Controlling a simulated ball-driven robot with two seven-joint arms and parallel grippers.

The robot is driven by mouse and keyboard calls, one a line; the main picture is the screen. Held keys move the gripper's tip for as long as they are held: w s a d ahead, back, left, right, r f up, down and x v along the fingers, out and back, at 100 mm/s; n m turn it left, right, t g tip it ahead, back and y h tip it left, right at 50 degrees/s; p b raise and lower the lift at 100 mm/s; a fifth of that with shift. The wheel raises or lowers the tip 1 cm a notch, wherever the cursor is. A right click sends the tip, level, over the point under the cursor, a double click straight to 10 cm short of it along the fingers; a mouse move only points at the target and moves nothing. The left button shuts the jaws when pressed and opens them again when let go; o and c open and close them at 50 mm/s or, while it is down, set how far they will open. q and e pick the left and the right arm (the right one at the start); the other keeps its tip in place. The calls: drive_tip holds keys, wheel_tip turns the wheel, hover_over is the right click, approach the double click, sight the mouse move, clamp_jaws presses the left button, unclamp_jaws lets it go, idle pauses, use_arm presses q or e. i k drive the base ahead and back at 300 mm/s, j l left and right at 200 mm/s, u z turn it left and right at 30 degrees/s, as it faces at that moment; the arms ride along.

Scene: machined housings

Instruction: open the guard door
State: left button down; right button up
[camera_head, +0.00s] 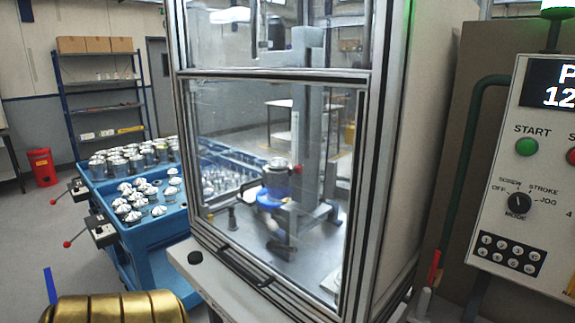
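The guard door (345,200) is a clear panel in a metal frame on the front of the machine enclosure. Its lower panel appears closed, with its edges in line with the frame. A dark bar-like handle (243,266) runs along its bottom edge. Through the panel I see a blue fixture (275,184) holding a metal part, beside a grey column. Neither of my grippers shows in the view, so their state is hidden. A gold rounded body fills the bottom left corner; I cannot tell what it is.
A control panel (520,185) stands at the right. A blue table (150,240) with metal parts and red-knobbed levers (98,230) stands left of the enclosure.

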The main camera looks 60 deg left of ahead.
sight(361, 99)
drive_tip(key=u, duration=2.1)
drive_tip(key=i+z, duration=0.15)
drive_tip(key=z, duration=0.2)
